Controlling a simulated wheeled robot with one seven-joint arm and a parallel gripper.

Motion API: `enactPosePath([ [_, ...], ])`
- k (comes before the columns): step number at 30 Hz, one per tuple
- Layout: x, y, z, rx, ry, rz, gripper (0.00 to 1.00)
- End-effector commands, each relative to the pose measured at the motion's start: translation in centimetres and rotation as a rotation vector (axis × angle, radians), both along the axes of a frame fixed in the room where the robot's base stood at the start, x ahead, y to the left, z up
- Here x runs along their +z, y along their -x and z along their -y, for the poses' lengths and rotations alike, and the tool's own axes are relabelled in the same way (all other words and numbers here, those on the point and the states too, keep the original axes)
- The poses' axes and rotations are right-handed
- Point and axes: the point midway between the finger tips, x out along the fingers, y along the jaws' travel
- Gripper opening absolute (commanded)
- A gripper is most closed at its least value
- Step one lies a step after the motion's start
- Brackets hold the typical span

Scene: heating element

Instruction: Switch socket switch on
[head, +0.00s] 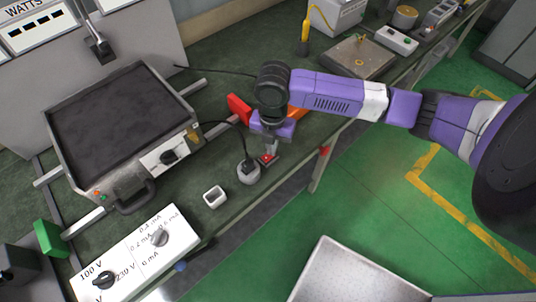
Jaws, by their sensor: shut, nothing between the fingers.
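The socket (249,177) is a small light-grey block on the dark green bench, with a black plug and cable in its top. A small red switch (267,158) shows at its upper right, just under my gripper. My gripper (268,150) points down over the switch side of the socket and is shut with nothing held. Its tips are very close to the red switch; I cannot tell whether they touch it. The wrist hides part of the area behind the socket. Whether the switch is on or off cannot be made out.
A heating plate unit (115,125) with a dial stands at the left. A white box with knobs (135,255) lies at the front left, and a small white square cup (214,196) stands beside the socket. A red object (238,108) is behind my wrist. The bench edge is close on the right.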

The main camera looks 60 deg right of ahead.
Motion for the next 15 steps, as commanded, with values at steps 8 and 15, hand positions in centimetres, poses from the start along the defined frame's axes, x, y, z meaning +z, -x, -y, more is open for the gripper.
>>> enactPosePath([
  [8, 0.0, 0.0, 0.0, 0.001, -0.001, -0.001, 0.0],
  [15, 1.6, 0.0, -0.1, 0.001, -0.001, 0.0, 0.0],
])
